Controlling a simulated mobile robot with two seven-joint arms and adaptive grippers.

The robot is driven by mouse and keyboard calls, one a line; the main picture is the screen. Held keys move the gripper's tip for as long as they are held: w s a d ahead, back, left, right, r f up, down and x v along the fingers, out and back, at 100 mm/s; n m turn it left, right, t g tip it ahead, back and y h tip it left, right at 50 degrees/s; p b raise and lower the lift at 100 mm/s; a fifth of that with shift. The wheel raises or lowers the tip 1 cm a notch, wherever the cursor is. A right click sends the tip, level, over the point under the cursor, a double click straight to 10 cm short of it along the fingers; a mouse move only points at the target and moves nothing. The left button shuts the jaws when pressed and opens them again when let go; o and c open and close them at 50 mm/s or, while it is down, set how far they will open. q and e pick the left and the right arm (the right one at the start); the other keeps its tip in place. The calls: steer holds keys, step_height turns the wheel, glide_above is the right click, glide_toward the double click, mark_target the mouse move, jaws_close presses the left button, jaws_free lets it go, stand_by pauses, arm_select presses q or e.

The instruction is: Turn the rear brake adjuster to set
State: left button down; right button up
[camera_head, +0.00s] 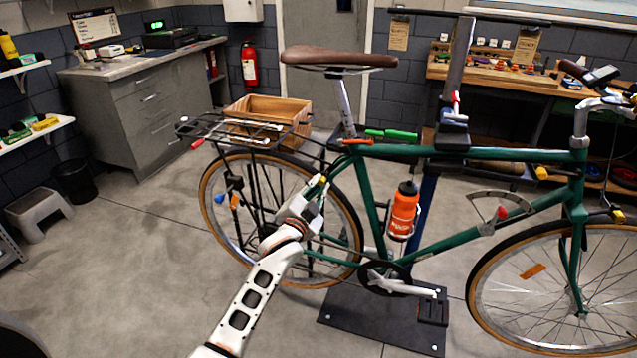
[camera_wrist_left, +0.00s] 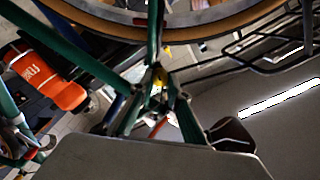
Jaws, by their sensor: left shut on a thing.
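The green bike (camera_head: 465,155) is held upright in a stand, with its rear wheel (camera_head: 213,215) at the left. My left arm reaches up to the rear of the frame. My left gripper (camera_head: 319,187) is shut at a small yellow part, seemingly the rear brake adjuster (camera_head: 323,179), beside the rear wheel below the saddle. In the left wrist view the yellow adjuster (camera_wrist_left: 160,76) shows among green frame tubes. A dark finger of the gripper (camera_wrist_left: 178,112) shows there; the exact contact is partly hidden. My right gripper is not in view.
A rear rack (camera_head: 245,132) sits over the rear wheel, close to my left arm. An orange bottle (camera_head: 404,211) is on the frame. The saddle (camera_head: 338,58) is above. A wooden crate (camera_head: 268,108) stands behind.

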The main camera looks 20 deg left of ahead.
arm_select(q)
steer(key=n+p, duration=0.2)
steer(key=shift+n, duration=0.4)
steer(key=n+p, duration=0.1)
steer(key=n, duration=0.1)
steer(key=shift+n+p, duration=0.35)
steer(key=shift+n, duration=0.05)
steer(key=shift+a+n+p, duration=0.1)
steer(key=shift+n+p, duration=0.2)
steer(key=shift+n, duration=0.1)
steer(key=shift+n+p, duration=0.35)
steer(key=shift+n, duration=1.05)
steer(key=shift+f+n, duration=0.1)
steer(key=shift+n, duration=0.8)
steer(key=n, duration=0.3)
steer(key=shift+n, duration=0.3)
steer(key=n, duration=0.4)
steer(key=shift+n, duration=0.3)
steer(key=n, duration=0.5)
steer(key=shift+n, duration=2.3)
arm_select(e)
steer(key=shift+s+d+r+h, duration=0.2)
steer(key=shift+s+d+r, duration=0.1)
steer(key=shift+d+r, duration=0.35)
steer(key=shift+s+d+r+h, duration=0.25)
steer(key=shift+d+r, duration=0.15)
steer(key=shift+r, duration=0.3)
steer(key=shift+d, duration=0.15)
